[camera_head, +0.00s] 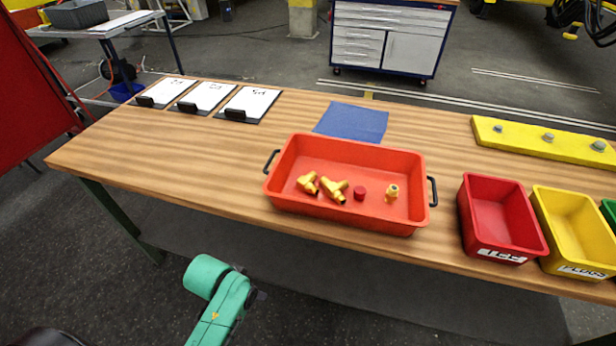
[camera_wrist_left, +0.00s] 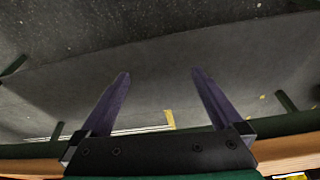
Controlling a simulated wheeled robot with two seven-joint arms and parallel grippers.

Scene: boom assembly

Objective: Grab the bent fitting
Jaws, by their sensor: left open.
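An orange-red tray (camera_head: 345,218) with black side handles stands on the wooden table. In the head view my teal left arm is below the table's front edge, away from the tray. My right gripper is not shown.
A red bin (camera_head: 502,252) and a yellow bin (camera_head: 575,268) stand right of the tray. A blue mat (camera_head: 352,122) lies behind it. Several clipboards (camera_head: 206,97) lie at the back left. A yellow bar (camera_head: 545,140) with bolts is at the back right. The table's left part is clear.

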